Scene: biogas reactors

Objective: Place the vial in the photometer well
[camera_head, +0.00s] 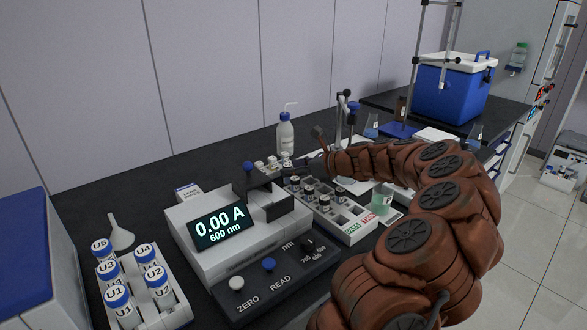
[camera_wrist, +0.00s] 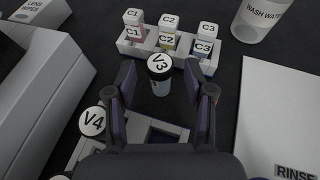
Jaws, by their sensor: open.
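The photometer (camera_head: 225,240) stands on the dark bench and its display reads 0.00 A, 600 nm. A blue-knobbed part (camera_head: 248,166) rises at its back; I cannot see into the well. In the wrist view a dark vial with a white cap marked V3 (camera_wrist: 160,76) lies between the spread fingers of my gripper (camera_wrist: 160,92). The fingers do not close on it, and what its base rests on is unclear. Vial V4 (camera_wrist: 92,122) is at lower left. In the head view my gripper (camera_head: 312,164) is behind the vial rack (camera_head: 345,226), right of the photometer.
A small holder (camera_wrist: 186,55) carries cuvettes C1, C2 and C3 just beyond V3. A wash bottle (camera_head: 285,135) stands behind. A rack of U vials (camera_head: 178,308) and a funnel (camera_head: 120,236) are at left.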

